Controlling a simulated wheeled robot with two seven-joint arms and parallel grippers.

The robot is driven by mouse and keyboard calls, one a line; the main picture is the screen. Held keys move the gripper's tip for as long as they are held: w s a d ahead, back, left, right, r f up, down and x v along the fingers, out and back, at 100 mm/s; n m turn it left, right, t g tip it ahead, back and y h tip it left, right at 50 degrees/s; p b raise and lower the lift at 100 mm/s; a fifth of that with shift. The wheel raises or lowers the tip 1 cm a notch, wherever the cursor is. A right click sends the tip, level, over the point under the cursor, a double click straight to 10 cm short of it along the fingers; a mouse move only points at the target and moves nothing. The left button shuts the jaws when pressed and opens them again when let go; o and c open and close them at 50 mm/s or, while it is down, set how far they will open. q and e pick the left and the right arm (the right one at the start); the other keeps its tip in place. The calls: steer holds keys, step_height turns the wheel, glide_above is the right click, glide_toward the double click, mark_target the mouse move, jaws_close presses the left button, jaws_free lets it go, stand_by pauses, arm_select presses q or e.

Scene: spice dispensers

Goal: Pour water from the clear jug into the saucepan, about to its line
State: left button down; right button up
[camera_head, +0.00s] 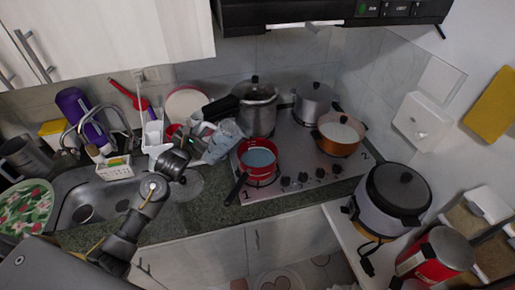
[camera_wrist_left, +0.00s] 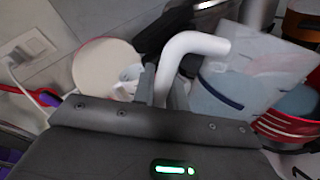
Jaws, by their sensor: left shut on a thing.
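My left gripper (camera_head: 198,138) is shut on the handle of the clear jug (camera_head: 223,141), left of the saucepan. In the left wrist view the jug's pale handle (camera_wrist_left: 190,46) runs between the fingers, and bluish water and a dark band show in its clear body (camera_wrist_left: 245,85). The jug looks tilted towards the saucepan; I cannot make out a stream. The red saucepan (camera_head: 258,160) sits on the front left of the hob with blue-grey water in it, its dark handle pointing to the front left. Its red side also shows in the left wrist view (camera_wrist_left: 284,128). Its line cannot be made out.
A pressure cooker (camera_head: 257,108), a grey lidded pot (camera_head: 314,103) and an orange pot (camera_head: 339,138) stand on the hob (camera_head: 300,160). A sink (camera_head: 95,197) lies at the left. A rice cooker (camera_head: 393,197) stands at the right. The counter front below the saucepan is clear.

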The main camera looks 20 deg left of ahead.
mark_target(202, 126)
arm_select(q)
steer(key=shift+w+d+r+m, duration=0.2)
steer(key=shift+d+r+m, duration=0.05)
steer(key=shift+r+m, duration=0.1)
steer(key=shift+d+r+m, duration=0.35)
steer(key=shift+r, duration=0.45)
steer(key=shift+s+d, duration=0.2)
steer(key=shift+w, duration=0.35)
steer(key=shift+s+r, duration=0.3)
steer(key=shift+r, duration=0.15)
steer(key=shift+w+d+f, duration=0.1)
steer(key=shift+f, duration=0.1)
steer(key=shift+w+r+m, duration=0.15)
steer(key=shift+w+m, duration=0.05)
steer(key=shift+m, duration=0.1)
steer(key=shift+s+d+r, duration=0.1)
steer(key=shift+s+r, duration=0.1)
steer(key=shift+s, duration=0.05)
steer(key=shift+w+y, duration=0.15)
steer(key=shift+y, duration=0.15)
